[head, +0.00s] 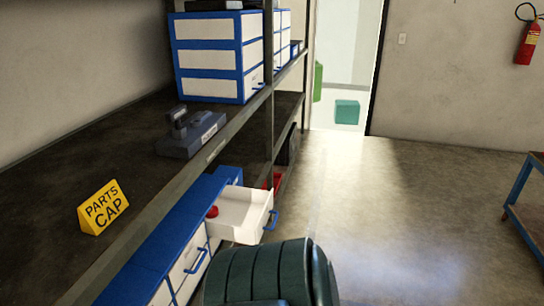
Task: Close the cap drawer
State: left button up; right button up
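The cap drawer (243,215) is a white drawer with a blue handle (271,219). It is pulled out from the blue and white cabinet (188,220) below the shelf. A small red cap (212,212) lies inside it near the back. Neither gripper shows in the head view.
The shelf (120,130) holds a grey device (191,132) and a blue and white drawer unit (217,57). A shelf post stands behind the open drawer. A blue-framed table (525,215) is at the right edge. The floor (420,210) between is clear.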

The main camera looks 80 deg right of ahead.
aim_at(244, 212)
jog(key=z, duration=2.7)
jog(key=i+j+z, duration=0.1)
jog(key=i+j, duration=0.2)
jog(key=i, duration=0.15)
